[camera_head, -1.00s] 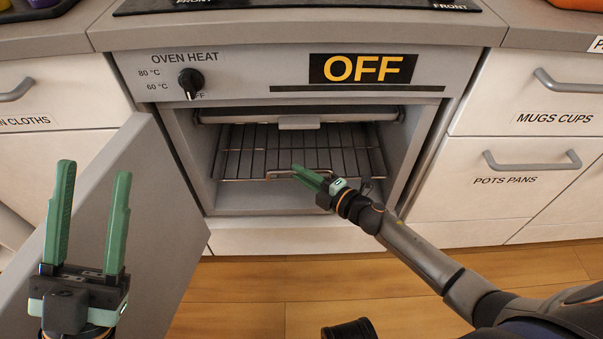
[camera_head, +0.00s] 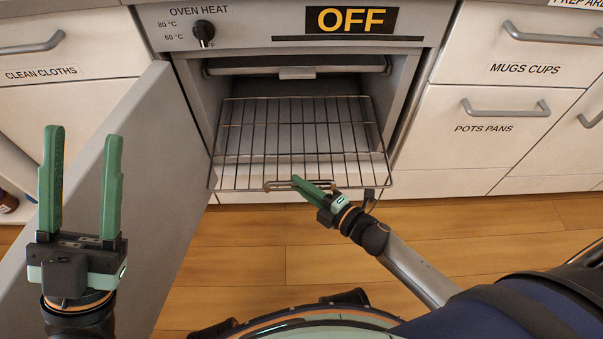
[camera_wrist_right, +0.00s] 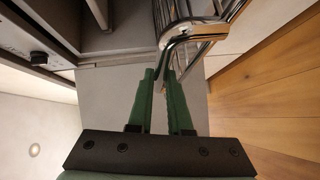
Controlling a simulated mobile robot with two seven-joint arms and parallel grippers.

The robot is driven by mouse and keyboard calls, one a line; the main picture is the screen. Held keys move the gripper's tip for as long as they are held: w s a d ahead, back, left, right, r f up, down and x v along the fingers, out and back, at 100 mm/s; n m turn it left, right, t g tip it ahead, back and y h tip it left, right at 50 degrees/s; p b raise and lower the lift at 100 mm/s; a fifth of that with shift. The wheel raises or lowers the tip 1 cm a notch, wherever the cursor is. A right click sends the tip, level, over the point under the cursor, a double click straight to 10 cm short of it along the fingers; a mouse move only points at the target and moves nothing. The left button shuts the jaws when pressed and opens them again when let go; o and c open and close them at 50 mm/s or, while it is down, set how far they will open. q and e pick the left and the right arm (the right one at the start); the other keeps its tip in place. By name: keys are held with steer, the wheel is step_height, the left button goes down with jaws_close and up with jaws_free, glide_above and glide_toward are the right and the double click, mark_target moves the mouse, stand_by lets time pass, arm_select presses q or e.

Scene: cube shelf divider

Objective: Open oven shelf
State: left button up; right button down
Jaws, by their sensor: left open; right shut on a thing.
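The oven shelf is a wire rack (camera_head: 300,140), pulled partly out of the open oven (camera_head: 222,100), with its front edge beyond the oven opening. My right gripper (camera_head: 298,182) is shut on the handle loop at the rack's front edge. In the right wrist view, the rack (camera_wrist_right: 185,12) and its bent front rod lie at the tips of the green fingers (camera_wrist_right: 160,75). My left gripper (camera_head: 82,140) is open and empty, raised in front of the oven door (camera_head: 150,150), which stands open at the left.
A knob (camera_head: 204,32) and an OFF display (camera_head: 350,19) are on the oven front. Drawers with handles (camera_head: 506,108) line the right side, and a clean cloths drawer (camera_head: 60,50) is at the left. The wooden floor (camera_head: 250,245) before the oven is clear.

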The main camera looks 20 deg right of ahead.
steer(key=shift+s, duration=0.45)
steer(key=c, duration=1.1)
jaws_free()
steer(key=shift+s, duration=0.1)
steer(key=p+v, duration=0.2)
steer(key=v, duration=1)
steer(key=shift+s+p, duration=0.15)
steer(key=shift+p, duration=0.2)
